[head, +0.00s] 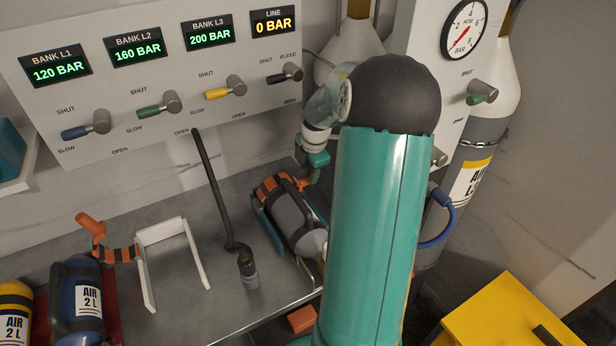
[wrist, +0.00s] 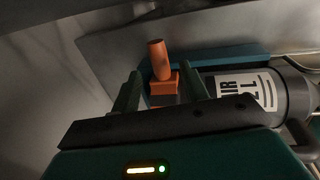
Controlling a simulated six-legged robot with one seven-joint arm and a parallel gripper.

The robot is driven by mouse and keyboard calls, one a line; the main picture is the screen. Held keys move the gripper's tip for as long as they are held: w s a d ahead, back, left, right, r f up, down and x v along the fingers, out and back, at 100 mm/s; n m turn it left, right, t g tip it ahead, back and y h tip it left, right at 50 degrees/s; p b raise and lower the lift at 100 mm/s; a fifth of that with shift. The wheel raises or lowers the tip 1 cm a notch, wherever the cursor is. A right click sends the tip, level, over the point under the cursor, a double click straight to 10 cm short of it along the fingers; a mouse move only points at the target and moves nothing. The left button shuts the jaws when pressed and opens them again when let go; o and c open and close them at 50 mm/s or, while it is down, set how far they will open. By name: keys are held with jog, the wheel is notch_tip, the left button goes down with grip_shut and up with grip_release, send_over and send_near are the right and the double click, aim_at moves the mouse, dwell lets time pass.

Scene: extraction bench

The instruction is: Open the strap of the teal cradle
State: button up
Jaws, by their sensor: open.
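The teal cradle (head: 268,228) stands on the bench behind my arm and holds a grey cylinder (head: 291,216). Its orange and black strap (head: 268,190) lies across the cylinder, so it looks closed. In the wrist view, the strap's orange upright handle (wrist: 158,58) and orange block (wrist: 164,85) show between my two fingers, with the teal cradle wall (wrist: 235,54) behind. My gripper (wrist: 160,80) is open around the handle's place; I cannot tell whether a finger touches it. In the head view my gripper (head: 316,160) is just above the strap's right end, partly hidden by my arm.
A dark hose (head: 212,180) with a fitting (head: 248,270) stands between the cradles. Blue (head: 82,300) and yellow (head: 14,312) cylinders are at left. A valve panel (head: 150,80) rises behind.

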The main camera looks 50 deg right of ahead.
aim_at(308, 178)
jog(key=shift+w+d+f, duration=0.1)
jog(key=shift+w+f, duration=0.05)
jog(key=shift+f, duration=0.75)
jog(key=shift+w+d+f, duration=0.1)
jog(key=shift+w+f, duration=0.05)
jog(key=shift+f, duration=0.75)
jog(key=shift+c, duration=0.2)
grip_shut()
jog(key=shift+w+a+r, duration=0.1)
jog(key=shift+r, duration=0.05)
